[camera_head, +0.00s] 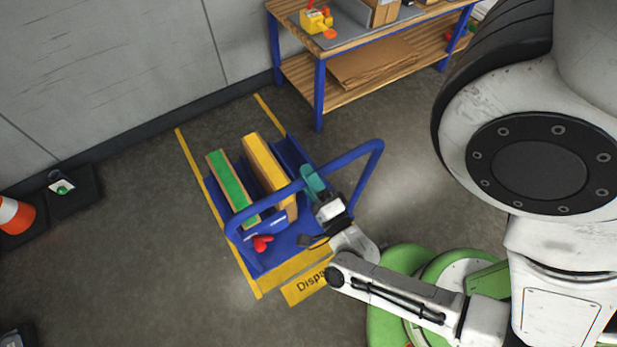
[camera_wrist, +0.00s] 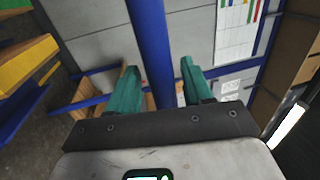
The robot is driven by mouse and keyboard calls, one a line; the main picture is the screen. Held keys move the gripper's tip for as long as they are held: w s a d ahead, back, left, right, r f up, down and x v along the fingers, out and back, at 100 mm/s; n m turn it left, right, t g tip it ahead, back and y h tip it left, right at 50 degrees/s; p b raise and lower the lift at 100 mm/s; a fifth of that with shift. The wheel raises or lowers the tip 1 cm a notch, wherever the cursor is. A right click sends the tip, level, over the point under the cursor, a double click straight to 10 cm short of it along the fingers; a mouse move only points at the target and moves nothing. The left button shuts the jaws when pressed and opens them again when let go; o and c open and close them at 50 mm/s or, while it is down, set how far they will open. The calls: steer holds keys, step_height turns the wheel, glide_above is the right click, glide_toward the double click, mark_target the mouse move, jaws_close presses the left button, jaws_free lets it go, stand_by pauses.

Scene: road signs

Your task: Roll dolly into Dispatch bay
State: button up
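The blue dolly (camera_head: 285,251) stands on the floor within the yellow floor lines (camera_head: 190,152), close to the front line. It carries a green-edged panel (camera_head: 232,187) and a yellow-edged panel (camera_head: 268,168). Its blue handle (camera_head: 362,156) rises toward me. The yellow Dispatch label (camera_head: 305,288) lies at the bay's front edge, partly hidden by my arm. My gripper (camera_head: 315,183) is at the handle's top bar. In the wrist view, the teal fingers of my gripper (camera_wrist: 160,85) are apart, with the handle bar (camera_wrist: 150,45) between them and gaps on both sides.
A wooden workbench (camera_head: 345,35) with blue legs stands behind the bay, at upper right. A grey wall (camera_head: 110,65) runs along the left. An orange and white cone (camera_head: 14,213) and a dark tray (camera_head: 75,193) are at far left.

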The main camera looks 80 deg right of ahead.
steer(key=b+v, duration=0.3)
steer(key=v, duration=0.7)
steer(key=shift+s+a, duration=0.25)
steer(key=shift+a, duration=0.1)
steer(key=shift+f, duration=0.15)
